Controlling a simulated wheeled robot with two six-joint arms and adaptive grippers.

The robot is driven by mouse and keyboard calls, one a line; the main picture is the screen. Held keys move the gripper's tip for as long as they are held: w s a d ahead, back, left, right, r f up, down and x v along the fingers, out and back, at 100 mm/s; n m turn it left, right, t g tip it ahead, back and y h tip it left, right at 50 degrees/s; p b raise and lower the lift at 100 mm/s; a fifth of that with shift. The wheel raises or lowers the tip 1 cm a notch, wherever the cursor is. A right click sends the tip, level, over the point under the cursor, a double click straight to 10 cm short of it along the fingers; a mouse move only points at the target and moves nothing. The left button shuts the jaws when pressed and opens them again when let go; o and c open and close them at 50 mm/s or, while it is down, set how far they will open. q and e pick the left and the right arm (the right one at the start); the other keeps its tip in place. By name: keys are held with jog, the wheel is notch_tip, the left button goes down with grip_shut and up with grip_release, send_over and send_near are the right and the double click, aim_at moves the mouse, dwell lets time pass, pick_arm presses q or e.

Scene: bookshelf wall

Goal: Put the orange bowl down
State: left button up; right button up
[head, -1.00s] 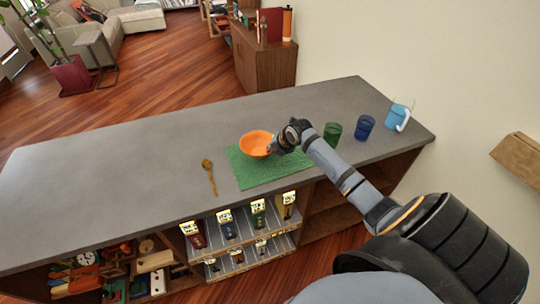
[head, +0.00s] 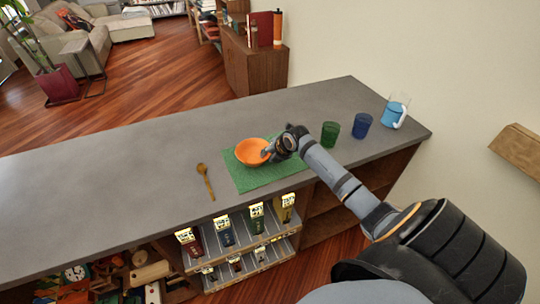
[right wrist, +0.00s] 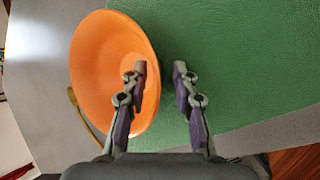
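The orange bowl (head: 251,151) is at the left part of the green mat (head: 262,177) on the grey counter. It looks upright and seems to rest on the mat, though its underside is hidden. My right gripper (head: 268,153) is at the bowl's right rim. In the right wrist view, the gripper (right wrist: 160,70) has its fingers apart, one over the inside of the orange bowl (right wrist: 100,75) and one outside over the green mat (right wrist: 240,60). The rim lies between them with a visible gap. My left gripper is not in view.
A wooden spoon (head: 205,181) lies left of the mat. A green cup (head: 329,134), a blue cup (head: 361,125) and a pitcher of blue liquid (head: 395,111) stand to the right. The counter (head: 110,175) is clear on the left. Shelves with several packages sit below its front edge.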

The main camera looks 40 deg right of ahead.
jog(key=shift+s+d+r, duration=0.1)
jog(key=shift+s+r, duration=0.1)
jog(key=shift+r, duration=0.1)
jog(key=v, duration=0.5)
jog(key=shift+s+d+b, duration=0.1)
jog(key=shift+s+b, duration=0.1)
jog(key=shift+b, duration=0.1)
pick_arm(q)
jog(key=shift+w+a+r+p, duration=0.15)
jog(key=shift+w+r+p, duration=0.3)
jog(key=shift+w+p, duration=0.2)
pick_arm(e)
jog(key=v, duration=0.6)
jog(key=shift+w, duration=0.1)
